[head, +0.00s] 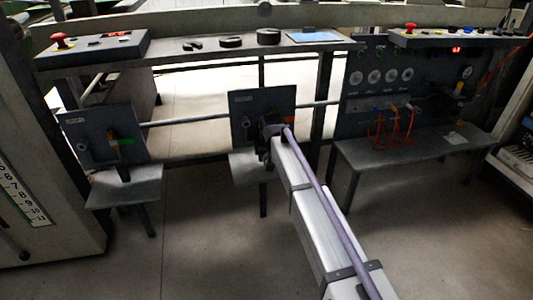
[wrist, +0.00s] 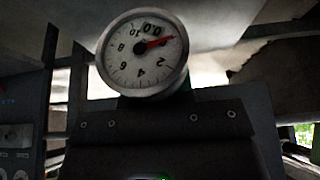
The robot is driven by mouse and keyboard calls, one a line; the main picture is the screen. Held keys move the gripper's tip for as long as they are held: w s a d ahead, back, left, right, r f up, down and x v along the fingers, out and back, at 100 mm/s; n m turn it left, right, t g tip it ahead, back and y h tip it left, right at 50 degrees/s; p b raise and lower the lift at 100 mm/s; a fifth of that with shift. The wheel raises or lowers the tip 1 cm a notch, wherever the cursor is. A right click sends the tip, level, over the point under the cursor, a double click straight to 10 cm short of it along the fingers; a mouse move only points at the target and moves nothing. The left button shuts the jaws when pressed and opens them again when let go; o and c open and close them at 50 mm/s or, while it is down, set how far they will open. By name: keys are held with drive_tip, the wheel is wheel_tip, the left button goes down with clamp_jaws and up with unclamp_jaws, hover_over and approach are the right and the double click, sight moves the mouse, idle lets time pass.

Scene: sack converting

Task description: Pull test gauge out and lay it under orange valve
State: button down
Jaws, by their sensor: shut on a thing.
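The test gauge (wrist: 143,52) fills the upper middle of the wrist view: a round white dial with black numbers, a red needle and a metal rim. My gripper (head: 268,138) is at the dark middle plate (head: 245,103) in the head view, shut on the gauge. The dark bolted body below the dial in the wrist view hides the gauge's lower part and the fingertips. In the head view my arm's end hides the gauge, so I cannot tell whether it still sits in its socket.
A similar dark plate (head: 96,133) with a small shelf (head: 125,187) stands at the left. A panel with dials (head: 383,76) and red hoses stands at the right above a grey bench (head: 400,152). A long shelf (head: 190,57) with a red-button box runs above.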

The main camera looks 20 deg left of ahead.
drive_tip(key=shift+f+b, duration=2.8)
drive_tip(key=shift+f, duration=0.2)
drive_tip(key=shift+r, duration=0.1)
drive_tip(key=c, duration=0.9)
unclamp_jaws()
drive_tip(key=p+v, duration=1)
drive_tip(key=v, duration=0.1)
